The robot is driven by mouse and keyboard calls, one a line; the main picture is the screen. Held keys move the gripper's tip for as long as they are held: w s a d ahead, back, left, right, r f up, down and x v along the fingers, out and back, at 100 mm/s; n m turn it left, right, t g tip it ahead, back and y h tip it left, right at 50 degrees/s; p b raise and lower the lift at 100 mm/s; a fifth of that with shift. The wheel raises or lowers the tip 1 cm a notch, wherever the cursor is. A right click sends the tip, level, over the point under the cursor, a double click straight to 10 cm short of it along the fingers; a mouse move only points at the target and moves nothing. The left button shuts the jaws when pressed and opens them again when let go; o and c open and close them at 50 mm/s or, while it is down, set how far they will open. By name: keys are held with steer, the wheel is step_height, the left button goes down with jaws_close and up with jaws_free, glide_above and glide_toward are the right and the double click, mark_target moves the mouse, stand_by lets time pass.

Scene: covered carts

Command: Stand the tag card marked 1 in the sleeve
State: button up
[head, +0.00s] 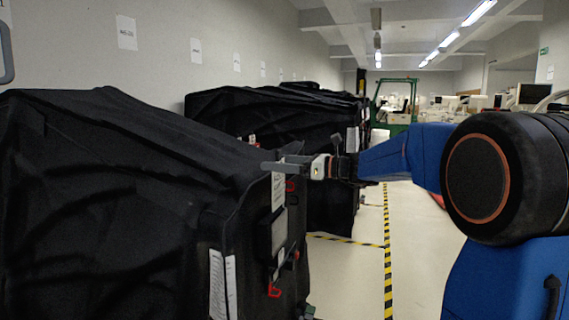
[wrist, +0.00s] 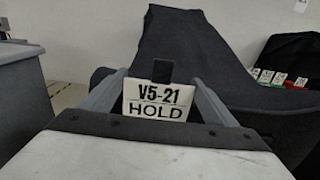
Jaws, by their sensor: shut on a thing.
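My gripper (wrist: 160,85) is shut on a white tag card (wrist: 156,101), held upright between the grey fingers. The card reads "V5-21" above "HOLD", with a black tab on its top edge; no separate mark 1 shows on it. In the head view my gripper (head: 285,165) is by the near corner of the black-covered cart (head: 110,190). A white lettered label or card (head: 278,190) shows just below the fingers; I cannot tell whether it is the held one. A dark pocket-like piece (head: 278,234) is on the cart's end face; I cannot tell whether it is the sleeve.
Several small cards, some with green or red, stand in a row (wrist: 281,78) on dark cloth at right in the wrist view. Another covered cart (head: 230,110) stands behind. White sheets (head: 222,285) hang on the near cart. The taped aisle (head: 345,270) is clear.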

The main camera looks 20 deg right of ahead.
mark_target(279, 202)
steer(key=shift+w+a, duration=0.15)
steer(key=shift+a, duration=0.1)
steer(key=shift+f, duration=6.4)
steer(key=o, duration=1.3)
steer(key=shift+d, duration=0.1)
steer(key=v, duration=1.7)
